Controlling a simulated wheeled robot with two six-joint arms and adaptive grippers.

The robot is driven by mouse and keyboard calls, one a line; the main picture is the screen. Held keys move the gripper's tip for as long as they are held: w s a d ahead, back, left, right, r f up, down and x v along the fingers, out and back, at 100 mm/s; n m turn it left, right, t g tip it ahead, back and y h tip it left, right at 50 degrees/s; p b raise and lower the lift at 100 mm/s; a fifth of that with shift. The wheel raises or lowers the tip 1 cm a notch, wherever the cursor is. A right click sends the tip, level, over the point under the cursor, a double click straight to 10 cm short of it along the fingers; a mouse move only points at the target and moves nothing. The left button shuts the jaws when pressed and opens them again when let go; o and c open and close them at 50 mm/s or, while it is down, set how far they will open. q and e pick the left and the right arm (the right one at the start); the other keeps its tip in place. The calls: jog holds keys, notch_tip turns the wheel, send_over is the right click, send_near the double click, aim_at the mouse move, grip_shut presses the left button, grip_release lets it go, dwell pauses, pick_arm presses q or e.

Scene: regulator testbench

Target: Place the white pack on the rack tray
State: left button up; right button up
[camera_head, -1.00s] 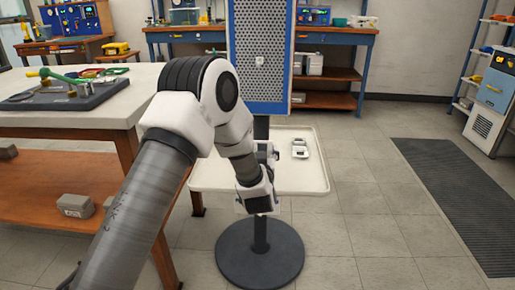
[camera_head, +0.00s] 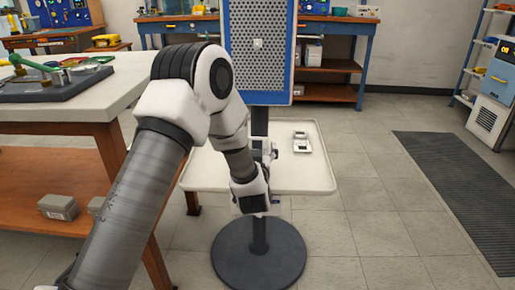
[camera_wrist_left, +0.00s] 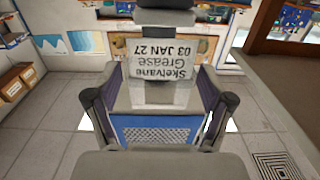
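The white pack (camera_wrist_left: 164,62), with an upside-down printed label, sits between the two fingers of my left gripper (camera_wrist_left: 160,88) in the left wrist view. The fingers reach its two sides and appear closed on it. In the head view my left gripper (camera_head: 262,152) is partly hidden behind its own wrist, over the tray area, and the pack cannot be made out there. The white rack tray (camera_head: 318,180) is fixed to the pole below the blue perforated panel (camera_head: 258,50). My right gripper is in neither view.
A small white item (camera_head: 301,142) lies on the tray's right part. The pole stands on a round dark base (camera_head: 280,262). A workbench (camera_head: 95,115) is close on the left, with a grey box (camera_head: 58,207) on its lower shelf. Floor is clear on the right, around a dark mat (camera_head: 460,190).

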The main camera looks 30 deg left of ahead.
pick_arm(q)
jog(key=shift+r, duration=0.25)
jog(key=p+v, duration=0.3)
jog(key=v, duration=0.9)
jog(key=s+d+f+m+g+h, duration=0.2)
jog(key=s+f+g+h, duration=0.15)
jog(key=f, duration=0.75)
jog(key=s+d+f+m+g+h, duration=0.1)
jog(key=s+d+f+g+h, duration=0.3)
jog(key=f, duration=0.6)
jog(key=s+d+f+m+g+h, duration=0.1)
jog(key=s+f+g, duration=0.3)
jog(key=s, duration=0.6)
jog(key=s+d+f+m+g+h, duration=0.1)
jog(key=s+d+f+m+g, duration=0.1)
jog(key=s+f, duration=0.5)
jog(key=s+d+g, duration=0.1)
jog(key=s+g, duration=0.1)
jog(key=s, duration=0.2)
jog(key=shift+f, duration=0.4)
